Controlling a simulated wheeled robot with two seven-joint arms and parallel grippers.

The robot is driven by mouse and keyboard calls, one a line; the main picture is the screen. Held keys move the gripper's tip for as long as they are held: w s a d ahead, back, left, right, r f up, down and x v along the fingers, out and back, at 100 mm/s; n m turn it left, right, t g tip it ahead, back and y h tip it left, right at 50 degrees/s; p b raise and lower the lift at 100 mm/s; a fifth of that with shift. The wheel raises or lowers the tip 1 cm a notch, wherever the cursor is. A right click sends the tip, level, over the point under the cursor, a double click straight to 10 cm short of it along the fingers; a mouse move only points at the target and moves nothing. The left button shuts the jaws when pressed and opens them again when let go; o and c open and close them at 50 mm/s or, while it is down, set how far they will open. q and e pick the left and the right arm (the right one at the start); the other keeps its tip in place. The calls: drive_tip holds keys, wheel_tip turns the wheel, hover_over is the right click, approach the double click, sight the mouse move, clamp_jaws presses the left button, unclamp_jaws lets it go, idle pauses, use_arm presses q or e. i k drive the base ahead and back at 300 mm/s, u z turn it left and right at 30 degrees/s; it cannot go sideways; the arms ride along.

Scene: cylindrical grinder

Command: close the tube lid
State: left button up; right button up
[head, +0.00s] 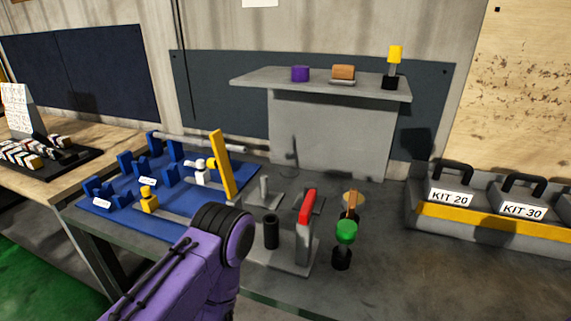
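No part in view is clearly marked as the tube lid. A dark upright tube (271,231) stands on a grey base plate (290,257) on the near bench, and its top looks uncovered. A red-topped grey post (306,228) stands to its right on the same plate. A yellow bar (222,165) stands tilted at the right part of the blue board, and I cannot tell whether it is a lid. My purple arm comes in from the bottom and hides part of the bench. Neither gripper shows.
The blue board (125,207) carries blue holders and a grey shaft. A green-topped piece (345,238) stands right of the post. A raised grey shelf (285,83) holds small parts. KIT 20 (450,199) and KIT 30 (522,211) cases stand right. The bench's right front is clear.

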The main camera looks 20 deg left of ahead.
sight(221, 162)
drive_tip(key=z, duration=2.3)
drive_tip(key=k, duration=2.05)
drive_tip(key=u, duration=2)
drive_tip(key=k, duration=0.5)
drive_tip(key=u, duration=1.2)
drive_tip(key=i, duration=0.8)
drive_tip(key=z, duration=1.2)
